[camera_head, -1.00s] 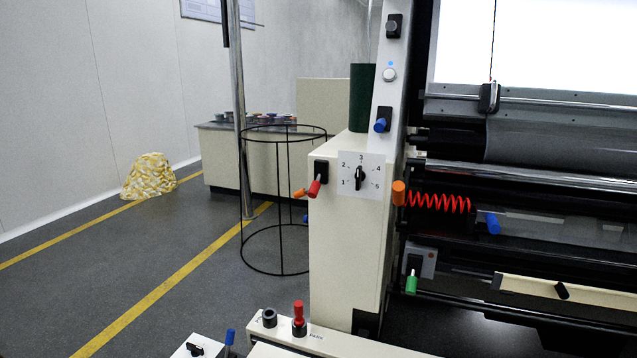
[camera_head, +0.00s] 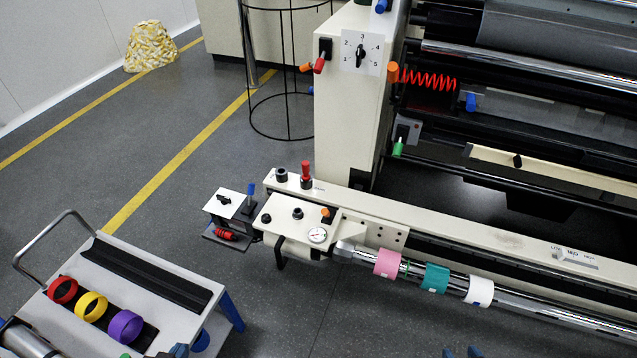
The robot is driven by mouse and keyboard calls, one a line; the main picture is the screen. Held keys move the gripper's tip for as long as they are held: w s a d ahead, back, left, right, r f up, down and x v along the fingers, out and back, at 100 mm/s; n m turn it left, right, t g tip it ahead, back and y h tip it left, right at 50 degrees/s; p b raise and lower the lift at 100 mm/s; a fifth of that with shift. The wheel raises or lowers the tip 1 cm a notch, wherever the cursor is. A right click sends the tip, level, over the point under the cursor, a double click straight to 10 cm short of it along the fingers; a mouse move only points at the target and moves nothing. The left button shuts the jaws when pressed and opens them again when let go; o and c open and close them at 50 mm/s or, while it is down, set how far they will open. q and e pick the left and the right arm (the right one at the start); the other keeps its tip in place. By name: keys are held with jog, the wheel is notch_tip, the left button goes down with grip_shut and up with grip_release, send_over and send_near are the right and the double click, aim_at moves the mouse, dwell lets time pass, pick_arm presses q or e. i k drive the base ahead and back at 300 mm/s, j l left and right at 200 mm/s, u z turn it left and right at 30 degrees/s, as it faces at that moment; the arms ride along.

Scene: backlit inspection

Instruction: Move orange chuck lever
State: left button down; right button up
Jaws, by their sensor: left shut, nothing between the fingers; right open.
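A small orange lever (camera_head: 326,212) stands on the cream end block (camera_head: 290,226) of the machine's low front beam, just above a round white dial gauge (camera_head: 317,235). Beside it, a chrome shaft (camera_head: 450,279) starts from the block. Other orange parts are an orange-tipped handle (camera_head: 306,67) on the left side of the column and an orange knob (camera_head: 393,72) by a red coiled cord. No label shows which one is the chuck lever; the one by the shaft end lies closest to a chuck.
A white cart (camera_head: 195,265) with red, yellow and purple rings stands at lower left. A small switch box (camera_head: 235,205) with a blue lever juts left of the block. Pink, teal and white collars sit on the shaft. Grey floor (camera_head: 330,320) is clear between cart and machine.

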aim_at(324, 212)
jog(key=i+l+u, duration=0.35)
jog(key=i+l, duration=0.35)
jog(key=l, duration=0.1)
